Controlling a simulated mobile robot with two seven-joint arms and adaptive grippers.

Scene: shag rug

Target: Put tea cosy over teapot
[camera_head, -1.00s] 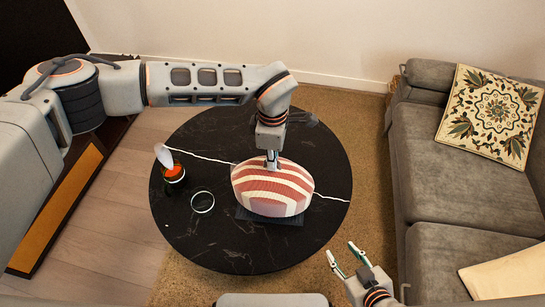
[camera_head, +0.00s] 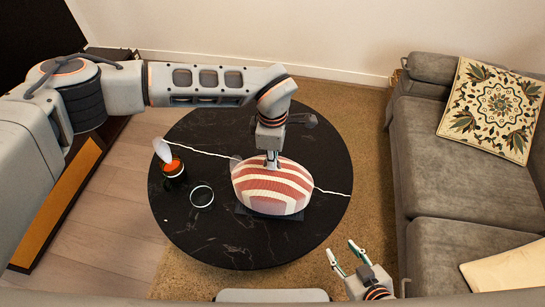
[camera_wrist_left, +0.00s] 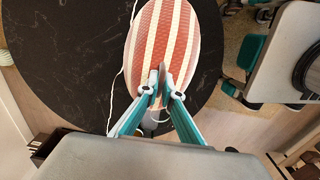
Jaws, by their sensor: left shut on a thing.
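The tea cosy (camera_head: 272,190), red and cream striped, is on the round black table in the head view. A dark flat base (camera_head: 270,215) shows under its front edge. My left gripper (camera_head: 271,160) comes down from above and is shut on the top of the cosy. The left wrist view shows the cosy (camera_wrist_left: 160,30) with the fingertips (camera_wrist_left: 160,82) pinching its edge. A small grey piece, perhaps of the teapot (camera_head: 235,163), shows at the cosy's left; the rest is hidden. My right gripper (camera_head: 347,258) is open and empty, near the table's front right.
The round black table (camera_head: 230,245) also holds a dark cup with orange contents (camera_head: 173,168) and a white ring (camera_head: 202,196), left of the cosy. A thin white line crosses the tabletop. A grey sofa (camera_head: 450,185) stands at right. The table's front is clear.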

